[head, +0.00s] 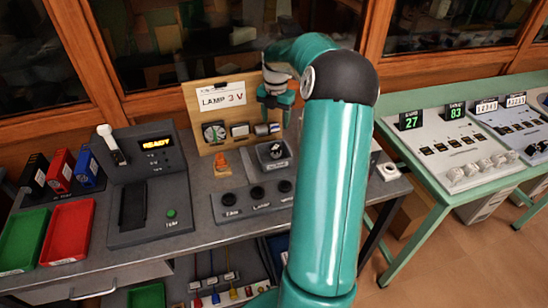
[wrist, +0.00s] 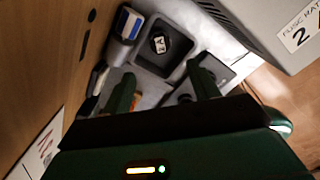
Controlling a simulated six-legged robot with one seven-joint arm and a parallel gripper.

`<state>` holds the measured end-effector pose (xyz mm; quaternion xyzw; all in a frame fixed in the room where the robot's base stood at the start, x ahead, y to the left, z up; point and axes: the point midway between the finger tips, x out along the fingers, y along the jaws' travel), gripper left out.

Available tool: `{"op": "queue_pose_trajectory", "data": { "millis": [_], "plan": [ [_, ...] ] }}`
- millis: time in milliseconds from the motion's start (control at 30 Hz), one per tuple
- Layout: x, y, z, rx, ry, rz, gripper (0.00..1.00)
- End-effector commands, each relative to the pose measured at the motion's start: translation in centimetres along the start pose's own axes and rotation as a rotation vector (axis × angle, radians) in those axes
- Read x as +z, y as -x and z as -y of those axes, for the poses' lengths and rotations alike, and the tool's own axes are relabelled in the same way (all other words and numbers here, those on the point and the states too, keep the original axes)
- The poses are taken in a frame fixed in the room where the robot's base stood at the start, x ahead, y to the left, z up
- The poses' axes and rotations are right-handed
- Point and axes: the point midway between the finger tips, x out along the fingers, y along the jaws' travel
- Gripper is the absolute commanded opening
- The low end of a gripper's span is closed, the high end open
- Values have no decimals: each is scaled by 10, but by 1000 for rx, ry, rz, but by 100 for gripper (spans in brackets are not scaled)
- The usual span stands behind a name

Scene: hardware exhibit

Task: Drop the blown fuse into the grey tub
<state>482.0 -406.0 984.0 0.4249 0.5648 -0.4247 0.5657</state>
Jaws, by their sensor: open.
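The grey tub (head: 272,167) stands on the grey bench in front of the wooden lamp board. In the wrist view, the tub (wrist: 182,57) lies just beyond my fingers. A small dark piece with a white label (wrist: 160,43) lies inside it and also shows in the head view (head: 276,151). I cannot read the label well enough to tell whether this piece is the blown fuse. My gripper (wrist: 163,88) is open, with nothing visible between its fingers. In the head view, my gripper (head: 277,97) is above the tub, near the board's upper right corner.
The lamp board (head: 215,112) carries a round meter and small parts, one blue-ended (wrist: 128,22). An orange piece (head: 221,163) stands left of the tub. A row of dark knobs (head: 257,193) is in front. A grey box labelled FUSE (wrist: 275,25) is at the right.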

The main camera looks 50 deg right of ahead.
Motion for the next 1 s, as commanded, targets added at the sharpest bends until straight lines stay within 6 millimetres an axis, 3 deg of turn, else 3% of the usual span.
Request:
{"op": "queue_pose_trajectory", "data": {
  "millis": [200, 400, 1000],
  "plan": [
    [0, 50, 0, 2, -1, 3, 60],
    [0, 76, 0, 0, 0, 1, 60],
    [0, 81, 0, -1, 0, -1, 60]
  ]
}}
